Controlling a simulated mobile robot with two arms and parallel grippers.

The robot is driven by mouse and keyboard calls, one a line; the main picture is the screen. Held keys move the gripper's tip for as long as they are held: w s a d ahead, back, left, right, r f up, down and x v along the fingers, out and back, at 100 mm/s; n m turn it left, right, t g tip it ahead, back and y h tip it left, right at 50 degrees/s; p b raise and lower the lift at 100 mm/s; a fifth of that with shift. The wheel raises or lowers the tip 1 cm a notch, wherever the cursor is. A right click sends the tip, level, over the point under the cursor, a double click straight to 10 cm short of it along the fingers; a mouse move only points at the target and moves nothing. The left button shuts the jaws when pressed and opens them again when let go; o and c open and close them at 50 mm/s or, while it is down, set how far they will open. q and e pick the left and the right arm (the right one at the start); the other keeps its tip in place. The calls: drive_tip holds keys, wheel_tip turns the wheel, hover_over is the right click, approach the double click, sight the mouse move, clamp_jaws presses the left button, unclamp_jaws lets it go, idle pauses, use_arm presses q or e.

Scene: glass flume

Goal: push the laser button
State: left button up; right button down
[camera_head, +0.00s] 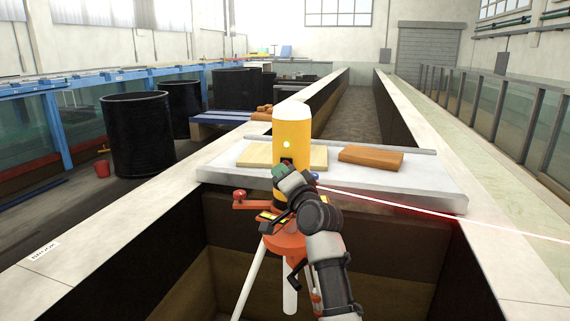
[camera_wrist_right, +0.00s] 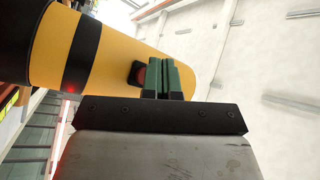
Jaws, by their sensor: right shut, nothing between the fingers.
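The laser (camera_head: 292,130) is a yellow cylinder with a white top and a dark band, upright on an orange tripod (camera_head: 285,240). In the right wrist view its yellow body (camera_wrist_right: 110,50) lies slanted across the upper left. A red button in a dark surround (camera_wrist_right: 138,74) sits on the yellow side, partly hidden by my fingers. My right gripper (camera_head: 287,176) is shut and empty in front of the laser. Its green fingertips (camera_wrist_right: 165,64) overlap the button's edge in the right wrist view; I cannot tell whether they touch it. My left gripper is out of view.
A red beam (camera_head: 440,216) runs from beside the laser to the right. Behind it, a pale slab (camera_head: 400,187) spans the channel, bearing a wooden board (camera_head: 255,155) and a brown brick (camera_head: 370,157). Black barrels (camera_head: 137,135) stand at left. Glass panels line the right.

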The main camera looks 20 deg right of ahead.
drive_tip(key=s+a+p, duration=0.3)
drive_tip(key=s, duration=0.2)
drive_tip(key=shift+a+p, duration=0.2)
drive_tip(key=shift+p, duration=0.2)
